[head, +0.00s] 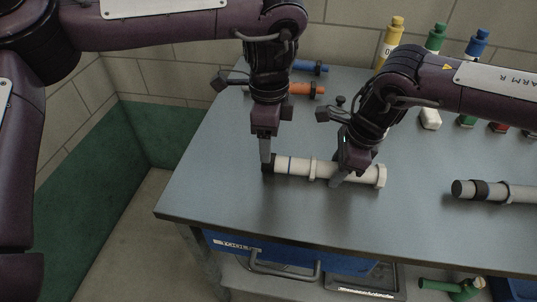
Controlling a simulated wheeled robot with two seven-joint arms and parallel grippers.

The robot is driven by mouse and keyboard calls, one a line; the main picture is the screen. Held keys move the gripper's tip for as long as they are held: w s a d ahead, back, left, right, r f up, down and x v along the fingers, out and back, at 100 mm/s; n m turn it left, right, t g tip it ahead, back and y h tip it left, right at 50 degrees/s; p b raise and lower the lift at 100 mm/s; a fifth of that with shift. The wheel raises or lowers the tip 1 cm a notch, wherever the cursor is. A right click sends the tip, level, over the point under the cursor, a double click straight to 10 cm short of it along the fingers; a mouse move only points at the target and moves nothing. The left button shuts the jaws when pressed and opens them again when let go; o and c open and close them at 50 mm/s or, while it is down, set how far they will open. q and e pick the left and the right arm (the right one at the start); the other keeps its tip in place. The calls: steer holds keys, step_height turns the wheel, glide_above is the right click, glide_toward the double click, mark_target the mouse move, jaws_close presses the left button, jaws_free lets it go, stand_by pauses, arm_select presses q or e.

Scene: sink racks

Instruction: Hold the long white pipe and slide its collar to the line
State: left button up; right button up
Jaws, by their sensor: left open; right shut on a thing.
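The long white pipe (325,170) lies roughly left to right near the table's front left. It has a dark left end, a thin blue line (290,165) near that end and a wider rim at its right end. The white collar (312,169) is around the pipe, to the right of the blue line and apart from it. My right gripper (342,180) is shut on the pipe, right of the collar. My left gripper (266,157) is open at the pipe's dark left end; its far finger is hidden, and I cannot tell whether it touches the pipe.
A grey pipe with a dark band (500,192) lies at the right. Blue (310,67) and orange (305,89) pipes lie behind my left gripper. Yellow (391,45), green (435,40) and blue (475,46) bottles stand at the back. The table's (230,200) front left is clear.

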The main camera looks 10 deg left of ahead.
arm_select(q)
step_height(320, 180, down, 8)
steer(key=shift+r, duration=0.25)
steer(key=c, duration=0.9)
